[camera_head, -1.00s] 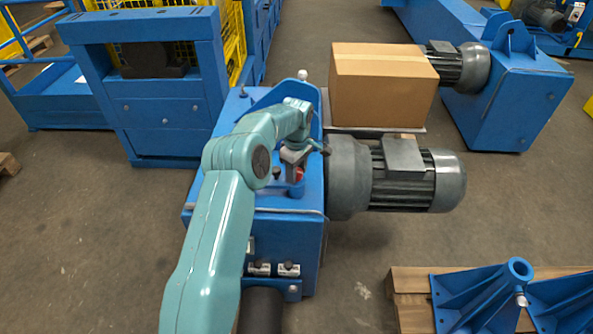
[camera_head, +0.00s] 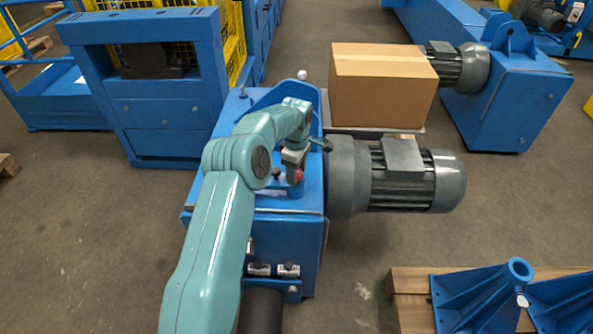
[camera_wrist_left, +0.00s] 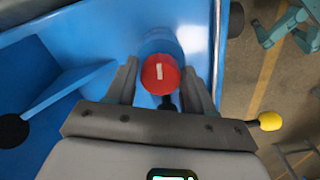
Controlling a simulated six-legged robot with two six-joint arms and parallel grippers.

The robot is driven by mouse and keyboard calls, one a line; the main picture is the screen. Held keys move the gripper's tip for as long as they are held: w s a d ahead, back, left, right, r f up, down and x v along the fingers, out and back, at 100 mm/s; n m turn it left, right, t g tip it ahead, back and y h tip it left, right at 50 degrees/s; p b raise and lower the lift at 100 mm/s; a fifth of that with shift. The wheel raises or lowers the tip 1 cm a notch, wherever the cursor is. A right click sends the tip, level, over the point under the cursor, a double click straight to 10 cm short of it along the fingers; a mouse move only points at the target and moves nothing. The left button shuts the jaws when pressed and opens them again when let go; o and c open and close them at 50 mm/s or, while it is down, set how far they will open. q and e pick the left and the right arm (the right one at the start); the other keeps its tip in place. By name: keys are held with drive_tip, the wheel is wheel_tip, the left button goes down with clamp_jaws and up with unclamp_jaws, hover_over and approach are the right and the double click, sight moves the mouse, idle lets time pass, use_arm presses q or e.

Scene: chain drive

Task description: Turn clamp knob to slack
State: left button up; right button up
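The clamp knob (camera_wrist_left: 161,74) is red with a short white mark on its face, seen end-on in the left wrist view. It sits on a blue round boss on the blue housing (camera_wrist_left: 110,40). In the head view only a little red of the knob (camera_head: 299,176) shows beside my left gripper (camera_head: 292,166). In the left wrist view the fingers of my left gripper (camera_wrist_left: 161,82) stand apart on either side of the knob. Narrow gaps seem to show, but contact at the fingertips is hard to tell. My right gripper is not in view.
A grey motor (camera_head: 400,180) juts from the housing's right side. A cardboard box (camera_head: 380,85) stands behind it. Blue brackets (camera_head: 480,298) lie on a pallet (camera_head: 410,300) at lower right. A yellow ball (camera_wrist_left: 270,121) shows beside the gripper.

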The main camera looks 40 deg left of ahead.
use_arm(q)
drive_tip(key=shift+o, duration=1)
wheel_tip(320, 180, up, 16)
drive_tip(key=p, duration=0.2)
drive_tip(key=shift+r+p, duration=0.15)
drive_tip(key=shift+p, duration=0.2)
drive_tip(key=shift+d, duration=0.1)
